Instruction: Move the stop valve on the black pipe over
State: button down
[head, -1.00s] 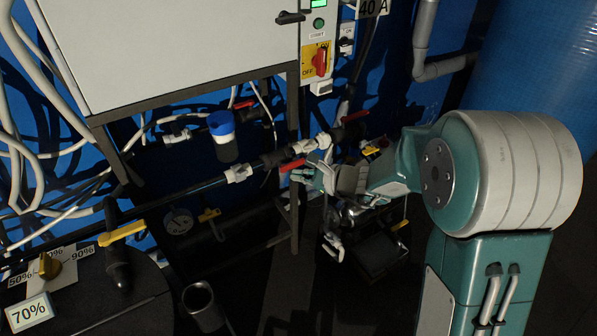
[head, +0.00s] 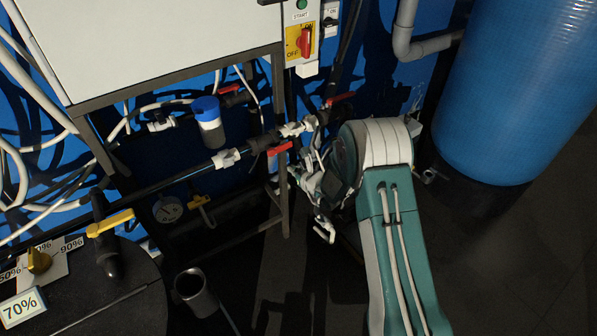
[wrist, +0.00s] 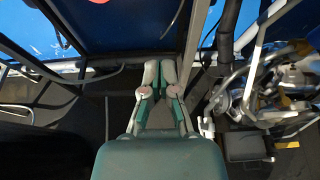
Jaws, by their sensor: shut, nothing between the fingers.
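The black pipe (head: 180,178) slants up to the right below the grey cabinet in the head view. A valve with a red lever (head: 279,149) sits on it, near a white fitting. Another red lever (head: 340,99) shows farther right along the pipework. My gripper (head: 312,190) is just below and right of the first red lever, apart from it as far as I can tell, and partly hidden by my arm. In the wrist view my gripper (wrist: 158,72) is shut and empty, pointing toward the frame's dark upright. No red lever lies between its fingers.
A blue-capped filter (head: 208,122) hangs behind the pipe. A frame leg (head: 283,195) stands beside my gripper. A large blue tank (head: 520,90) is at right. A yellow-handled valve (head: 110,222) is at left. Dark floor at lower right is open.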

aim_at(280, 148)
jog(key=shift+w+a+r, duration=0.55)
jog(key=shift+w+r, duration=0.1)
jog(key=shift+w, duration=0.2)
jog(key=shift+w+a+r, duration=0.55)
jog(key=shift+w+r, duration=0.1)
jog(key=shift+w, duration=0.2)
